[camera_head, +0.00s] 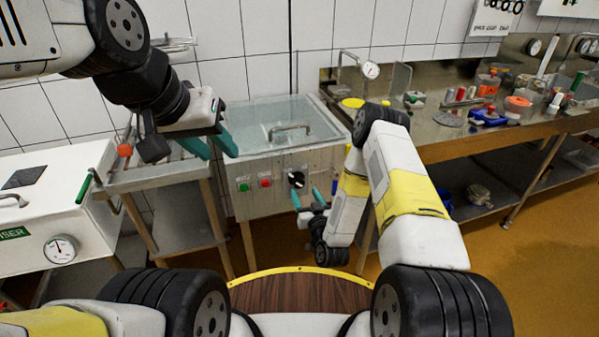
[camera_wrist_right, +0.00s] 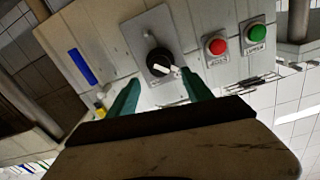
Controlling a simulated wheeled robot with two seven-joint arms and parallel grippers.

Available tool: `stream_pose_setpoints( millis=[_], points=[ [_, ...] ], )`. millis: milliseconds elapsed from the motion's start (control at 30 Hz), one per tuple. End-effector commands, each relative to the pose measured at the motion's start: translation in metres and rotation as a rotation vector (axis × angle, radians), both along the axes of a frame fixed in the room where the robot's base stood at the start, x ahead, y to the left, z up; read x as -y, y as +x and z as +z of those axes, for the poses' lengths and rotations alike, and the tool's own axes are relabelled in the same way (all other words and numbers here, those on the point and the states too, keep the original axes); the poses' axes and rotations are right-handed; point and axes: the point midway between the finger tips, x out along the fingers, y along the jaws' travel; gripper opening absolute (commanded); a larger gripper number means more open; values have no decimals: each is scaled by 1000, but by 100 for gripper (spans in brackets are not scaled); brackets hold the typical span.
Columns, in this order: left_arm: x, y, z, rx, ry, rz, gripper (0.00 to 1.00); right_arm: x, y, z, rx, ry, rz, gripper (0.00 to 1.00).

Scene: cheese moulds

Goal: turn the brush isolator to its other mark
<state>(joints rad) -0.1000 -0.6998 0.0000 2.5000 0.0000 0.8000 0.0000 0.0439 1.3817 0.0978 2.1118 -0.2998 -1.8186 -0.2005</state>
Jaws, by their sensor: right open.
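The brush isolator (camera_head: 296,179) is a round black rotary knob on the front panel of the glass-lidded washing unit. My right gripper (camera_head: 307,196) is open just in front of and below the knob. In the wrist view its teal fingers (camera_wrist_right: 162,84) lie on either side of the knob, apart from each other; contact cannot be told. My left gripper (camera_head: 217,149) is open and empty, raised to the left of the unit.
A green button (camera_head: 244,187) and a red button (camera_head: 265,183) sit left of the knob. A metal handle (camera_head: 290,130) crosses the glass lid. A steel bench (camera_head: 440,130) with tools stands right. A white box with a gauge (camera_head: 61,248) stands left.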

Motion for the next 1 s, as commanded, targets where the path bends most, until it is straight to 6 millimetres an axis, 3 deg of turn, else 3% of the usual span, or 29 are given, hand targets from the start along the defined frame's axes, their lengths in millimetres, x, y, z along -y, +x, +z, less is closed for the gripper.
stream_pose_setpoints(
  millis=[167, 633, 1000],
  points=[
    [0, 0, 0, 0, 0, 0, 36, -2, -2, -6, 17, 13, -9, 59],
    [0, 0, 0, 0, 0, 0, 36, -19, 62, -5, 17, 12, -8, 59],
    [0, 0, 0, 0, 0, 0, 36, -21, 68, -5, 14, 12, -8, 59]
  ],
)
